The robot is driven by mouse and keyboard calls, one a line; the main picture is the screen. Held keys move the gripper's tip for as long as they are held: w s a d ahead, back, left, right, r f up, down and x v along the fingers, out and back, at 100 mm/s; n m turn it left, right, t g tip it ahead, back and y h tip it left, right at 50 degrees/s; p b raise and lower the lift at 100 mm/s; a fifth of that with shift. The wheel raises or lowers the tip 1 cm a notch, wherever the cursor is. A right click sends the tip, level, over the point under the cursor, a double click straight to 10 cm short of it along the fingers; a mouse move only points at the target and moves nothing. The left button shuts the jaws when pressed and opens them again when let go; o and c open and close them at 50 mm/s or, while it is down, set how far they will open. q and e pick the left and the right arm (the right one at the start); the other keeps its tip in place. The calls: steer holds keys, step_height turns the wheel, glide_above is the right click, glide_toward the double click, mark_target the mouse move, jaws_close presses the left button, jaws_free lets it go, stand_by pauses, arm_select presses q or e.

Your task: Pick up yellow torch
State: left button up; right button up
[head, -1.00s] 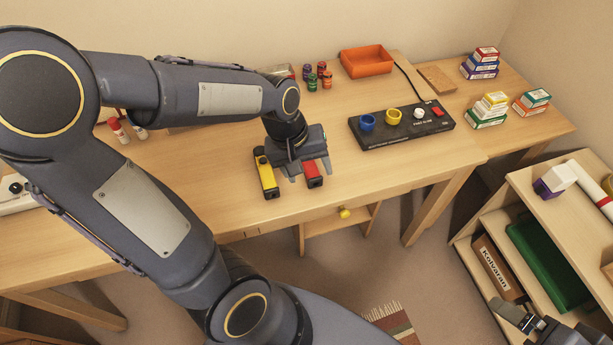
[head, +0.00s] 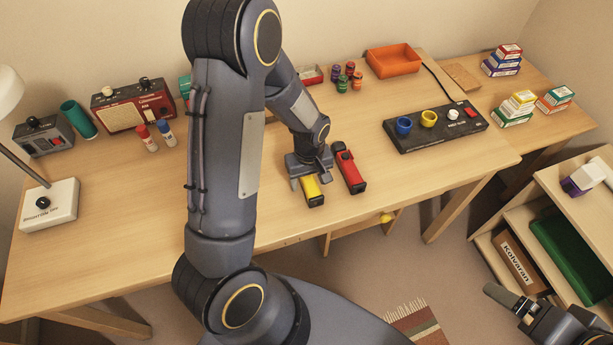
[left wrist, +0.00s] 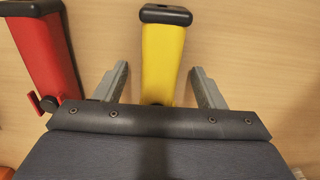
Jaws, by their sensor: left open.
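The yellow torch (head: 312,192) lies on the desk near its front edge, with its rear part hidden under my left gripper in the head view. In the left wrist view the yellow torch (left wrist: 163,60) lies between the two open fingers, with a gap on each side. My left gripper (head: 311,180) is open above it; its fingers also show in the left wrist view (left wrist: 160,86). A red torch (head: 350,172) lies just right of the yellow one in the head view. My right gripper (head: 510,298) is at the lower right, away from the desk; its jaw state is unclear.
A black panel (head: 420,140) with blue and yellow rings is to the right. An orange tray (head: 393,62), small jars and boxes stand at the back. A radio (head: 135,107) and a lamp base (head: 50,205) are at the left. The desk's left front is clear.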

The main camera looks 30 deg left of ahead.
arm_select(q)
steer(key=shift+f, duration=0.25)
steer(key=c, duration=1.2)
